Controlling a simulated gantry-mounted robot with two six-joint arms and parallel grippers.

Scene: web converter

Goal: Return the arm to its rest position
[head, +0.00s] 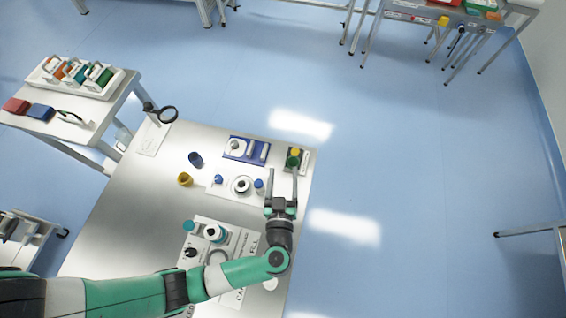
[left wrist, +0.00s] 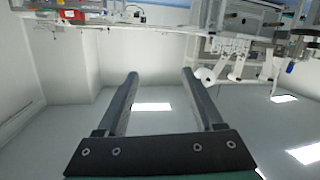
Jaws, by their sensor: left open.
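My left arm (head: 140,293) comes in from the lower left in the head view and bends upward at the green joint. My left gripper (head: 282,184) is over the right edge of the steel table (head: 130,215). Its two fingers are apart with nothing between them. In the left wrist view the same fingers (left wrist: 160,88) are spread and empty, with pale floor and wall beyond. A small holder with a yellow and green piece (head: 294,157) is just past the fingertips in the head view; I cannot tell the height gap. My right gripper is not in view.
A side table (head: 88,128) stands upper left.

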